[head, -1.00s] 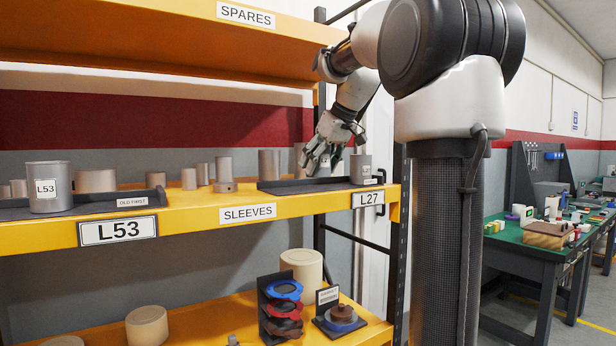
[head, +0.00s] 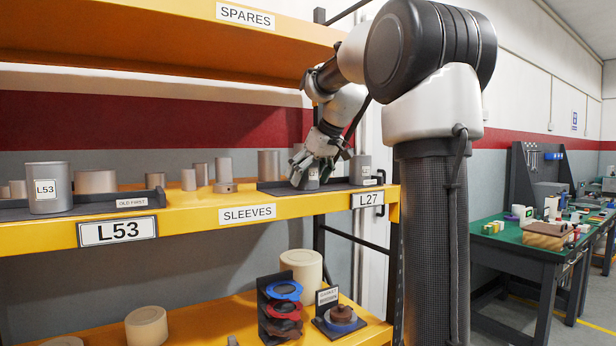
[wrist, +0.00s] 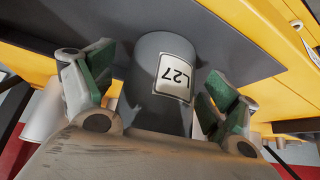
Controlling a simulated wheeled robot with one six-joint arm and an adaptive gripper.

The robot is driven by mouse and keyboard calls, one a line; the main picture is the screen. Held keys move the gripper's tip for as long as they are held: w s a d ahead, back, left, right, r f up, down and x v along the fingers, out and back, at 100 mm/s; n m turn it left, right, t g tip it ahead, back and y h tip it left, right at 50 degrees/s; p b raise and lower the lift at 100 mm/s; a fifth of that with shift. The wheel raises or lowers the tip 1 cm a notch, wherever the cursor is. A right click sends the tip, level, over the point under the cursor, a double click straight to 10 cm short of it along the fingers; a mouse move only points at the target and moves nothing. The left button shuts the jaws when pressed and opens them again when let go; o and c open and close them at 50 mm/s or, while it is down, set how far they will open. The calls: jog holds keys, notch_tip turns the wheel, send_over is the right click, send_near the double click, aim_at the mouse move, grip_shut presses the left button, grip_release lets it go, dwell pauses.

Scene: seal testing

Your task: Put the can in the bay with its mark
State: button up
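A grey can with a white L27 label (wrist: 160,95) shows large in the wrist view, its label upside down there. It appears upright on the dark tray (head: 275,186) of the bay marked L27 (head: 367,199). My gripper (head: 311,172) comes down on the can from above. In the wrist view its two green-padded fingers stand on either side of the can, with visible gaps, so it is open around it. In the head view the fingers hide most of the can.
Another grey cylinder (head: 360,168) stands at the right of the L27 bay. A can labelled L53 (head: 48,188) stands in the left bay marked L53 (head: 118,230). Several plain cylinders line the shelf behind. The upper shelf (head: 150,40) overhangs.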

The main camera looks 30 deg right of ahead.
jog(key=v, duration=1.2)
jog(key=s+a+f+m+g, duration=0.1)
jog(key=s+a+f, duration=0.3)
jog(key=s+f, duration=0.8)
jog(key=s+a+f+m+g+h, duration=0.1)
jog(key=s+a+f, duration=0.3)
jog(key=s+f, duration=0.8)
notch_tip(320, 180, down, 4)
jog(key=shift+s+a+f+m, duration=0.15)
jog(key=shift+s+a+m, duration=0.1)
jog(key=shift+s+m, duration=0.05)
